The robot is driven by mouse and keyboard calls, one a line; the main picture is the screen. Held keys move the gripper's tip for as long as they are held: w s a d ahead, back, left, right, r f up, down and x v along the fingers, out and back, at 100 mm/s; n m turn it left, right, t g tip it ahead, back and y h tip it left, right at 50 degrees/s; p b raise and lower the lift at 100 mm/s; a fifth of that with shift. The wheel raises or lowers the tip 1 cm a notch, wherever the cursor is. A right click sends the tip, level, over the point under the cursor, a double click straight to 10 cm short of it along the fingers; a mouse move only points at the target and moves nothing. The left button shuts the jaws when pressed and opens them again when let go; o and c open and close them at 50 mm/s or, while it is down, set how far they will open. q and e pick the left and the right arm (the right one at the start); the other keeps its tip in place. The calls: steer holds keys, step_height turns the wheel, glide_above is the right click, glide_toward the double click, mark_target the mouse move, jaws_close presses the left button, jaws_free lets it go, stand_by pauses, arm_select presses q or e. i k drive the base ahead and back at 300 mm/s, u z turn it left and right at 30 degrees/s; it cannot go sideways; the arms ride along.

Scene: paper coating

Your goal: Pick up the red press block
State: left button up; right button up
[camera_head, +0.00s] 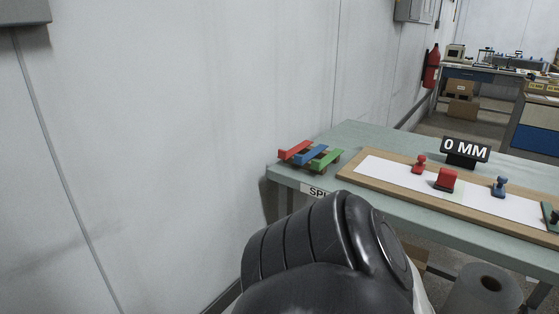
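A red block (446,179) sits on a white paper sheet (390,172) on a wooden board (353,177), on the pale green table (350,135). A smaller red piece with a knob (419,165) stands just behind and left of it on the same sheet. The red block looks like the press block, but I cannot be sure from its shape. Neither gripper is in view. A black link of my own arm fills the bottom middle, in front of the table's near left edge.
A blue knobbed piece (499,187) stands right of the red block, and a green piece (550,217) is cut by the right edge. A "0 MM" sign (465,151) stands behind. Red, blue and green bars (311,153) lie at the table's left corner, beside the wall.

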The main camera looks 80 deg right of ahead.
mark_target(446, 179)
steer(key=u, duration=0.05)
steer(key=k, duration=2.3)
steer(key=z, duration=1.2)
